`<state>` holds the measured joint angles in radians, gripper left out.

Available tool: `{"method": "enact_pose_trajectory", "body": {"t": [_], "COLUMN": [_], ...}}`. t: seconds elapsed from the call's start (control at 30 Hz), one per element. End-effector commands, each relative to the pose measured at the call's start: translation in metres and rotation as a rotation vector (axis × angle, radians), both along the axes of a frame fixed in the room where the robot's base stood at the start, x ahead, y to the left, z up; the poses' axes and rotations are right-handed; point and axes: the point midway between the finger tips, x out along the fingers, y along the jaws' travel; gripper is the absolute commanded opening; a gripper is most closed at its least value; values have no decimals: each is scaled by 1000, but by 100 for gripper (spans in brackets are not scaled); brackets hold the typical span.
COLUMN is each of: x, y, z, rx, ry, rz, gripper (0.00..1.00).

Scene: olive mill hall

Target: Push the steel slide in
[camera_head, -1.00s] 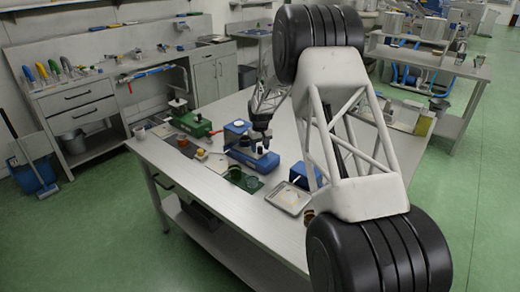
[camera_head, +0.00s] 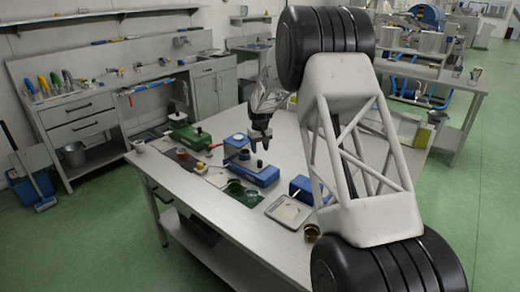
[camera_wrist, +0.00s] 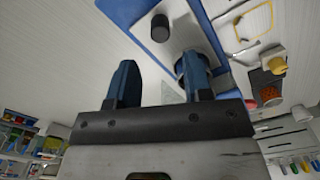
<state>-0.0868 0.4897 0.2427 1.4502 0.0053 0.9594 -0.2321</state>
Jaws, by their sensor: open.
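A blue device (camera_head: 252,173) lies on the table, with a black knob (camera_head: 259,164) standing on it. In the wrist view, the blue body (camera_wrist: 126,11) is at the top, with a pale steel part (camera_wrist: 187,32) next to the black knob (camera_wrist: 159,27). This steel part looks like the slide; how far in it sits I cannot tell. My gripper (camera_head: 261,142) hangs above the device in the head view. In the wrist view my gripper (camera_wrist: 160,78) is open and empty, its right finger overlapping the steel part. Contact is unclear.
A green device (camera_head: 190,136) stands to the left, and a green dish (camera_head: 235,188) and a shallow tray (camera_head: 288,212) lie nearer the front edge. Another blue object (camera_head: 300,187) is to the right. Bare table (camera_head: 200,190) runs along the front edge.

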Motion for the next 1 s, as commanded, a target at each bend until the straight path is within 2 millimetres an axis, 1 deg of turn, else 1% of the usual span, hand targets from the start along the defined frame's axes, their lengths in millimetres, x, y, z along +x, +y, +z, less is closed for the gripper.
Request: {"method": "enact_pose_trajectory", "body": {"t": [0.03,0.2,0.27,0.3,0.47,0.6,0.8,1.0], "x": [0,-4,-6,-8,-20,-30,-41,-47], "y": [0,-6,-11,-15,-36,-57,-91,-122], "z": [0,-2,-4,-5,-11,-14,-14,-8], "rx": [2,30,54,75,193,331,536,715], "ry": [1,10,17,23,49,66,62,34], "rz": [-1,-23,-41,-56,-140,-237,-384,-512], "gripper": [38,12,3,0,0,0,0,0]}}
